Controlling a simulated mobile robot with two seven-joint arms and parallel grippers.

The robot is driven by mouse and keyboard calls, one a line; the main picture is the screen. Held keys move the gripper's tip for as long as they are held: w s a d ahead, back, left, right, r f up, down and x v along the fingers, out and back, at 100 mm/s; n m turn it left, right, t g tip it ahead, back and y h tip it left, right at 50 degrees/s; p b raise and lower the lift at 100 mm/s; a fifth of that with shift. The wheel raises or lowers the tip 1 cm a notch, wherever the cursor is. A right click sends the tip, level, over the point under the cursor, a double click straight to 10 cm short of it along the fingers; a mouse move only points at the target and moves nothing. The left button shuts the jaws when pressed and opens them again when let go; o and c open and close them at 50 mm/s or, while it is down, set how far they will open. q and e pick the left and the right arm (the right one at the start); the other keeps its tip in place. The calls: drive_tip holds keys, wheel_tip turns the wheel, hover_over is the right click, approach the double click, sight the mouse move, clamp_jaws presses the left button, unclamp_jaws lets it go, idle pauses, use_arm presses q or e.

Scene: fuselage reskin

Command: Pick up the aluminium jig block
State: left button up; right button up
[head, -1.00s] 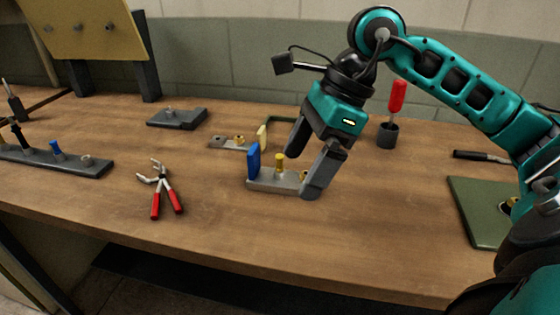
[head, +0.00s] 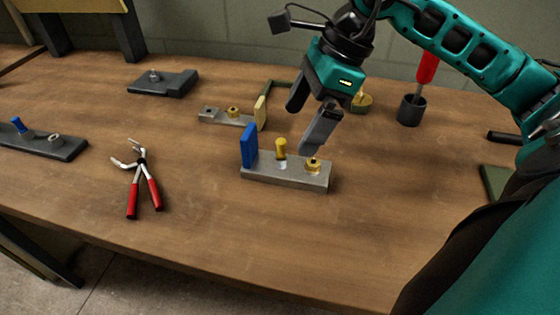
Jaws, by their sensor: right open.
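A light grey metal block (head: 285,176), which looks like the aluminium jig block, lies flat on the workbench in the head view. It carries an upright blue plate (head: 249,146) at its left end, a yellow-topped pin (head: 281,148) in the middle and a brass fitting (head: 313,166) at the right. My right gripper (head: 301,130) is open and empty, fingers pointing down. In the picture it is just above and behind the block; its nearer fingertip overlaps the block's back edge. I cannot tell whether they touch. My left gripper is not in view.
A smaller grey bar (head: 226,117) with a cream plate (head: 261,113) lies behind. Red-handled pliers (head: 140,178) lie left. Dark fixtures (head: 163,82) stand farther left and back. A red screwdriver (head: 427,68) stands in a dark cup (head: 411,110) at right. The front bench is clear.

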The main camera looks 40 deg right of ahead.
sight(283, 155)
drive_tip(key=x, duration=0.8)
drive_tip(key=shift+a+f+b, duration=0.1)
drive_tip(key=shift+f+b, duration=0.25)
drive_tip(key=c, duration=1.6)
